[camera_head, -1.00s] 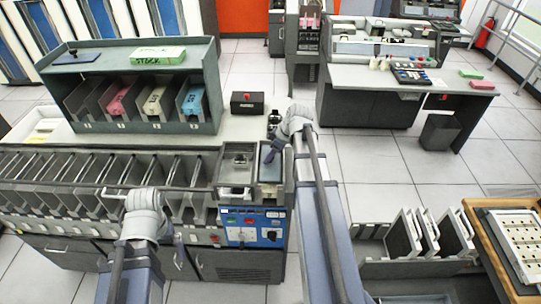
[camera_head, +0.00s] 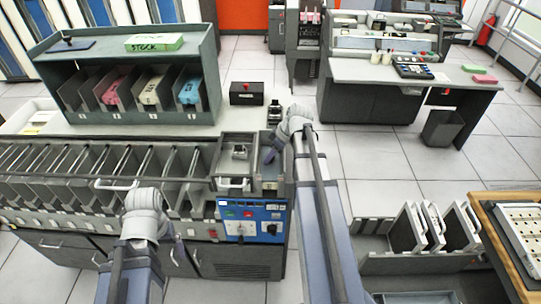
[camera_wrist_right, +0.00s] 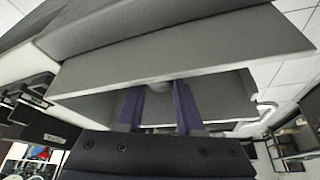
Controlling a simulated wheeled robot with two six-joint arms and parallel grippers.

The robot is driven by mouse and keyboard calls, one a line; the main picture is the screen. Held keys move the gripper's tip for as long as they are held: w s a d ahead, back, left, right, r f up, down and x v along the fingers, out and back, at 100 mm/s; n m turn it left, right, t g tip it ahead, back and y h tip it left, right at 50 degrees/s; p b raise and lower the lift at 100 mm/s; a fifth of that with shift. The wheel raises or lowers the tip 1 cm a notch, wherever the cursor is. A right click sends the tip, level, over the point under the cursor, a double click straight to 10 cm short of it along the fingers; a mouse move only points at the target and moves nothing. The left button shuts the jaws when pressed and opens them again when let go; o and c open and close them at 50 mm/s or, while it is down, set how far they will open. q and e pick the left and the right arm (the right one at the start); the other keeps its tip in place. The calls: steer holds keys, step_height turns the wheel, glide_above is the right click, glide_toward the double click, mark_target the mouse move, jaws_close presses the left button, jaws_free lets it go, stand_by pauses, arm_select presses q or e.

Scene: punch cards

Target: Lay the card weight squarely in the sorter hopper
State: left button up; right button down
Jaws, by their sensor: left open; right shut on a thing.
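The sorter hopper appears to be the grey bay (camera_head: 269,184) at the right end of the sorter, above the blue panel. My right gripper (camera_head: 269,156) is over this bay, fingers down. My left gripper (camera_head: 115,184), open and empty, is over the sorter pockets.
A framed bay with a metal block (camera_head: 239,152) and white handle stands just left of the right gripper. The row of sorter pockets (camera_head: 100,175) runs left.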

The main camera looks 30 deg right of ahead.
mark_target(279, 164)
steer(key=shift+c, duration=2.3)
jaws_free()
steer(key=p+v, duration=0.7)
steer(key=v, duration=0.1)
steer(key=shift+f, duration=0.1)
